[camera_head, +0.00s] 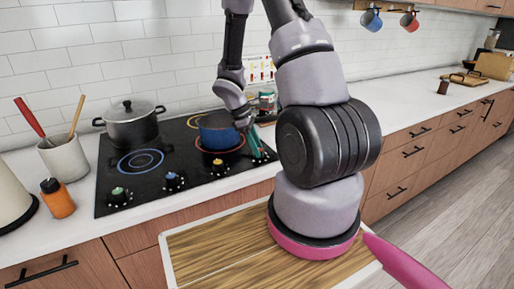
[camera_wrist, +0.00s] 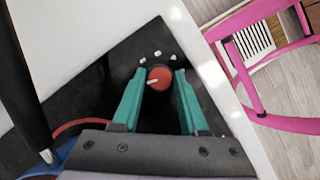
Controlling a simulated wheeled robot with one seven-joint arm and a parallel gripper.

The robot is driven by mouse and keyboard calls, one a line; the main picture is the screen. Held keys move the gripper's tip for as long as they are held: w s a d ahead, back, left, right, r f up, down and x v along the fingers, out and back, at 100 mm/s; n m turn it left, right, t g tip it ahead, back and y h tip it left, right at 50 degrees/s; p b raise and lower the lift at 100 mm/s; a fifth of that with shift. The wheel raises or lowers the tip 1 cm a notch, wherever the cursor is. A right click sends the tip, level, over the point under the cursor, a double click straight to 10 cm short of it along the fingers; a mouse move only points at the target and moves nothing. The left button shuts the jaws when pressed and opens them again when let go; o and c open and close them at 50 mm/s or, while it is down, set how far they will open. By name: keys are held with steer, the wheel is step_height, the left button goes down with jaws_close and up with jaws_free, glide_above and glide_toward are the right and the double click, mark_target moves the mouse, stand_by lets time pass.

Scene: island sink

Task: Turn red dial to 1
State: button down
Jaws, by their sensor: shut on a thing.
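The red dial (camera_wrist: 160,77) is on the black stove top, near its edge, in the wrist view. A white pointer line on it points left and slightly down in that view. Several small white marks sit in an arc above it. My gripper (camera_wrist: 160,73) has its green fingers on either side of the dial and is shut on it. In the head view my gripper (camera_head: 257,143) reaches down at the right end of the black stove (camera_head: 140,180), and the red dial cannot be made out there.
A blue pot (camera_head: 217,132) stands on a red-ringed burner just left of my gripper. A dark lidded pot (camera_head: 133,125) is at the back left. Green (camera_head: 118,193), blue (camera_head: 173,180) and other knobs line the stove front. A wooden board (camera_head: 215,255) lies in front.

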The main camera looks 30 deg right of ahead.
steer(key=shift+w+d+m+g+y, duration=0.1)
steer(key=shift+m+g+y, duration=0.2)
steer(key=shift+m, duration=0.8)
steer(key=shift+w+m+g+y, duration=0.15)
steer(key=shift+m+y, duration=0.25)
steer(key=shift+m, duration=0.7)
steer(key=shift+s, duration=0.1)
steer(key=shift+c, duration=2.2)
jaws_free()
steer(key=v, duration=1)
steer(key=shift+r, duration=0.35)
